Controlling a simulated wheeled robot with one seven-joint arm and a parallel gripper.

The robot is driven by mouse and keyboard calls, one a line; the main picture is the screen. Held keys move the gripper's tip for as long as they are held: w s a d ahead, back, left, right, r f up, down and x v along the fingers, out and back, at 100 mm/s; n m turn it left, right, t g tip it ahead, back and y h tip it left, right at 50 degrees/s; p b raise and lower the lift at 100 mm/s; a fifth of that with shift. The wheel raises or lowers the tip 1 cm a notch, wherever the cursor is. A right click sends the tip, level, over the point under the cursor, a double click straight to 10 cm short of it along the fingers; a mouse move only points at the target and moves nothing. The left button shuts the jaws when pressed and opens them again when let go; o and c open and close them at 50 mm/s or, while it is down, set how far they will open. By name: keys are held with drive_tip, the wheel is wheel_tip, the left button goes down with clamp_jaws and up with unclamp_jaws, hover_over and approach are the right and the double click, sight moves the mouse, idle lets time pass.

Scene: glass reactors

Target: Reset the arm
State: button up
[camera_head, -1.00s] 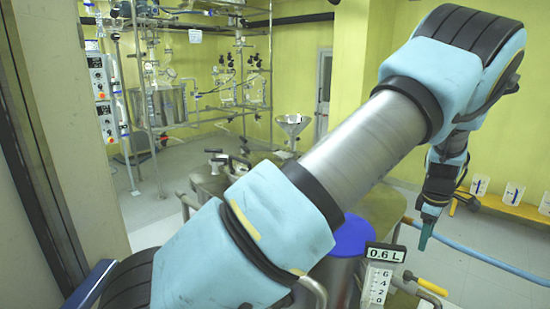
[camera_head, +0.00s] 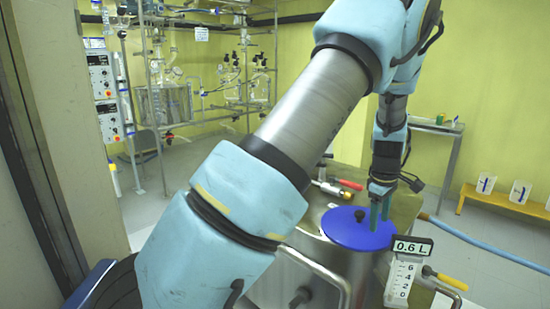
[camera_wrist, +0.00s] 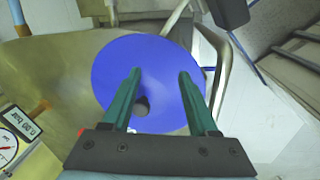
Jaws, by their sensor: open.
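My gripper (camera_head: 380,205) is open with two green fingers, pointing down over the blue round lid (camera_head: 350,232) in the head view. In the wrist view my gripper (camera_wrist: 158,85) shows its fingers spread apart with nothing held between them. The blue lid (camera_wrist: 130,70) lies below and beyond them, with a small dark knob (camera_wrist: 141,107) showing between the fingers. I cannot tell whether the fingertips touch the lid. My blue and grey arm reaches across the middle of the head view and hides part of the room.
A metal vessel with a bent handle (camera_head: 318,275) stands under the lid, beside a 0.6 L level display (camera_head: 411,247). A red-handled valve (camera_head: 350,185) lies behind. A yellow bench (camera_head: 500,200) with white containers stands at right. Glass reactors (camera_head: 170,75) stand at back left.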

drive_tip(key=shift+m, duration=0.6)
drive_tip(key=a, duration=0.5)
drive_tip(key=a+b, duration=0.1)
drive_tip(key=a, duration=0.2)
drive_tip(key=shift+w+a+r, duration=0.1)
drive_tip(key=shift+w+r, duration=0.2)
drive_tip(key=shift+w, duration=0.1)
drive_tip(key=s+a+m+b, duration=0.1)
drive_tip(key=s+a, duration=0.3)
drive_tip(key=a, duration=0.5)
drive_tip(key=s+a+m+b, duration=0.2)
drive_tip(key=s+a+m, duration=0.2)
drive_tip(key=a, duration=0.5)
drive_tip(key=s+a+m+y+b, duration=0.1)
drive_tip(key=s+a+m+b, duration=0.1)
drive_tip(key=s+a, duration=0.3)
drive_tip(key=a, duration=0.4)
drive_tip(key=shift+s+f+m, duration=0.15)
drive_tip(key=shift+s+m, duration=0.2)
drive_tip(key=shift+m, duration=0.05)
idle(3.1)
